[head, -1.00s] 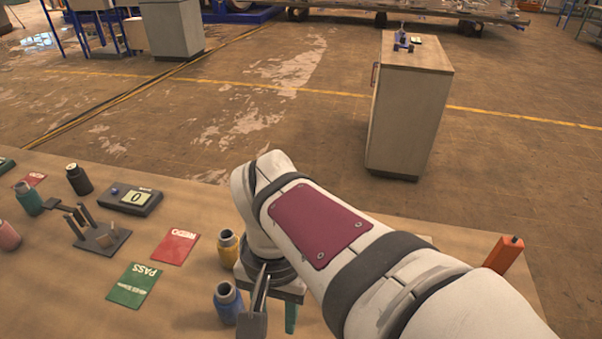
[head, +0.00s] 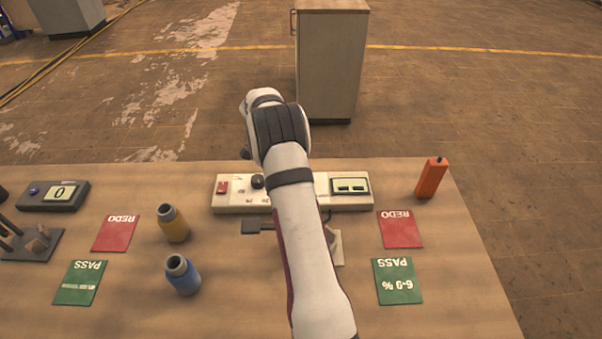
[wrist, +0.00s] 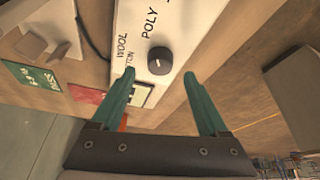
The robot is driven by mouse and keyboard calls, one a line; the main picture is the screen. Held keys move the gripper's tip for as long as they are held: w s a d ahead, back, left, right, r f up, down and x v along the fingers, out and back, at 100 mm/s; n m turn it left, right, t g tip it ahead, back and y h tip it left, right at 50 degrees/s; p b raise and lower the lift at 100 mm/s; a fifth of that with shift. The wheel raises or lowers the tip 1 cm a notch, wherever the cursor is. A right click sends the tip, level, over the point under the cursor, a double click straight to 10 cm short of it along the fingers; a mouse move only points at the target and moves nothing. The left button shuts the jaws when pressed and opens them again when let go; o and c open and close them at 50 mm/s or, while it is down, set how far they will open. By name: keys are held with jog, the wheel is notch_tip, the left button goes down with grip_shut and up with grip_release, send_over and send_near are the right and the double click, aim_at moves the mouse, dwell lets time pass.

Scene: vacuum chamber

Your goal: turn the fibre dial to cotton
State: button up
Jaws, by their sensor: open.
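The fibre dial is a round black knob (wrist: 159,61) on a long pale meter box (wrist: 180,30). In the head view, the knob (head: 257,182) shows just left of my arm. Which label the knob points to is too small to tell. My gripper (wrist: 160,77) is open, with its green fingers either side of the knob's near side in the picture, apparently not touching it. My arm hides the gripper in the head view.
The box has a red button (head: 223,187) and a display (head: 350,186). A pale stand (head: 336,246), red card (head: 400,229) and green card (head: 397,281) lie near. A yellow jar (head: 173,224), blue jar (head: 182,275) and orange block (head: 431,177) stand on the table.

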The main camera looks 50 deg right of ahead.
jog(key=shift+x, duration=1.75)
jog(key=shift+a, duration=0.1)
grip_shut()
